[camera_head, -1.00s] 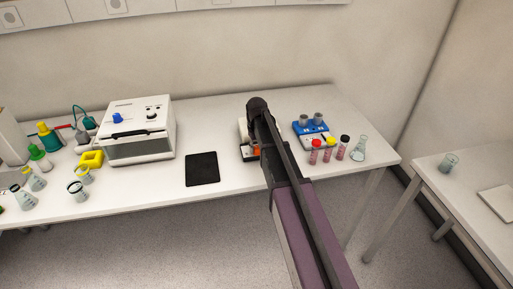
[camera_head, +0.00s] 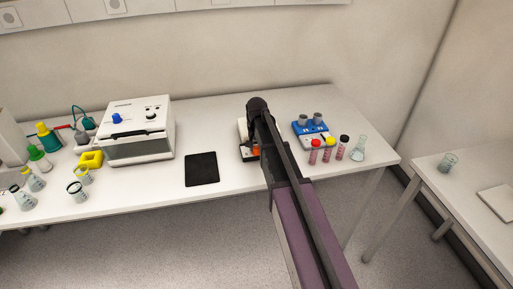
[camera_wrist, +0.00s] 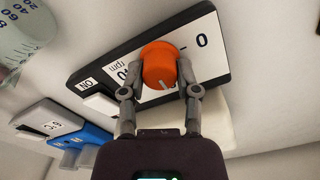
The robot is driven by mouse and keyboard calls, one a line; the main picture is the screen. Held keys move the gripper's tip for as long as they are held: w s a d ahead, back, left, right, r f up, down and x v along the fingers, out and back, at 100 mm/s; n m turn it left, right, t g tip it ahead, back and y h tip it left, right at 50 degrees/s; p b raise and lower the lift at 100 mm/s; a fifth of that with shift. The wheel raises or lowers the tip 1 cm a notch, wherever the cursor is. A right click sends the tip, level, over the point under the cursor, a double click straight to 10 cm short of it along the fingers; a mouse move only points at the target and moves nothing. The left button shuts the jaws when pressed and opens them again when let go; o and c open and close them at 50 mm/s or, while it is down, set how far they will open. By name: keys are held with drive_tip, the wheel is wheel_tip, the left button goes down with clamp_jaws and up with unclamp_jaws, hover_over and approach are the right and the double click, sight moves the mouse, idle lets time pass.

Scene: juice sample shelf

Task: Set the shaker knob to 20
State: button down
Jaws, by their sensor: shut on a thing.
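The orange shaker knob (camera_wrist: 160,66) sits on the white and black panel (camera_wrist: 207,45) of the shaker in the wrist view. A pale pointer mark shows near its lower edge. The panel shows "0", "rpm" and a partly hidden number; the rest of the scale is covered by the knob and fingers. My gripper (camera_wrist: 158,80) is shut on the knob, one finger on each side. In the head view the shaker (camera_head: 242,130) stands mostly behind my arm, with a bit of the orange knob (camera_head: 255,151) showing.
A blue device (camera_head: 311,133) and several capped tubes (camera_head: 328,150) stand close to the right of the shaker, with a glass flask (camera_head: 359,149) beyond. A black mat (camera_head: 202,168) lies left. A white box device (camera_head: 137,130) stands farther left.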

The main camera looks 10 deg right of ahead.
drive_tip(key=shift+s, duration=0.1)
drive_tip(key=shift+c, duration=1.7)
unclamp_jaws()
drive_tip(key=shift+n, duration=0.4)
